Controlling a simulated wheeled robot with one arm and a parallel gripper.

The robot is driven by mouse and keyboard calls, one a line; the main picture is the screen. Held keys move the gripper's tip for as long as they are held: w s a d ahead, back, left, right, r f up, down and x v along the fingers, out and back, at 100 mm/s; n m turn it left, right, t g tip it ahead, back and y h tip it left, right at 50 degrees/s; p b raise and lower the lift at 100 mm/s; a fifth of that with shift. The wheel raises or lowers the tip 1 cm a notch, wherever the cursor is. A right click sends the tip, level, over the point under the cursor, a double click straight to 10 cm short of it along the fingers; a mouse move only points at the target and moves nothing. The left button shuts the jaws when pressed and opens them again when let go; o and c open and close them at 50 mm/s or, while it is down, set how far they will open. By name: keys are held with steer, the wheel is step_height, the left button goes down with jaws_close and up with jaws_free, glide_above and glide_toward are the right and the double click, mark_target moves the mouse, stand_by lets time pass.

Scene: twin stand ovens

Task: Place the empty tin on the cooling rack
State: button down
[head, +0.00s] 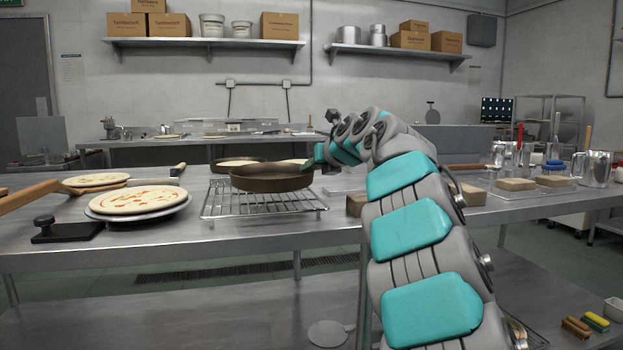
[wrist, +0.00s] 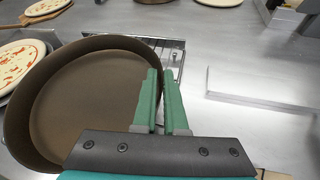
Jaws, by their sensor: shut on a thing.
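The empty tin (head: 270,181) is a round, brown, shallow pan. In the head view it is level and just above the cooling rack (head: 262,208), or touching it; I cannot tell which. My gripper (head: 318,157) is at the tin's right side. In the wrist view my gripper (wrist: 164,102) is shut on the wall of the tin (wrist: 85,95), and the inside of the tin is bare. The tin hides most of the wire rack (wrist: 176,48) there, leaving only a corner in sight.
Wooden blocks (head: 515,184) and a metal jug (head: 594,168) are at the right.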

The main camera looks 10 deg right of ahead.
mark_target(312, 194)
steer(key=shift+w+d, duration=0.2)
steer(key=shift+w, duration=0.05)
steer(key=shift+w+f, duration=0.1)
steer(key=shift+f+b, duration=0.8)
steer(key=shift+f, duration=0.85)
steer(key=c, duration=1)
jaws_free()
steer(key=shift+d, duration=0.1)
steer(key=v, duration=1.2)
steer(key=shift+b, duration=0.4)
